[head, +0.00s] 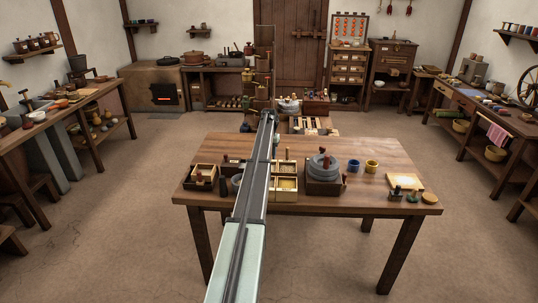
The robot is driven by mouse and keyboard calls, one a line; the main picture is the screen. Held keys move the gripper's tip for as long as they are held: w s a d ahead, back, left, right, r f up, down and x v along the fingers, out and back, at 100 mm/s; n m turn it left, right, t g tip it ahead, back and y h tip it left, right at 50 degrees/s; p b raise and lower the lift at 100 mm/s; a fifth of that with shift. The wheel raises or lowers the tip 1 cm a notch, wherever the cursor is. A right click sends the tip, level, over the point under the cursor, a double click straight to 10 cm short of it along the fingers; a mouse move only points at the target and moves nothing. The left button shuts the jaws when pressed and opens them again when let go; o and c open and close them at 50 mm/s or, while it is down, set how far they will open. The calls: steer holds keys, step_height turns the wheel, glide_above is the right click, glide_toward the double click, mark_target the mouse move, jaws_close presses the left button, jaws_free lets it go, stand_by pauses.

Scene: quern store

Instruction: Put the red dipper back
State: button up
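I cannot surely pick out the red dipper. Small red hanging things (409,9) show on the back wall at the top right, too small to name. Small red-brown pieces also show on the table (395,150), around a box at its left (204,169), but their shapes are unclear. My arm reaches from the bottom edge across the table and ends in a dark tip, my gripper (268,116), beyond the table's far edge. Its fingers are too small to read, and no held thing can be made out. My arm hides part of the table top.
On the table stand a grey round quern (322,167) in a wooden box, a blue cup (353,165), a yellow cup (371,166) and a pale tray (405,182). A tall narrow wooden stand (264,65) rises behind. The table's right rear is clear. Benches line both sides.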

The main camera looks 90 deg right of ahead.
step_height(320, 180, up, 12)
steer(key=shift+r, duration=0.15)
stand_by(0.7)
stand_by(1.1)
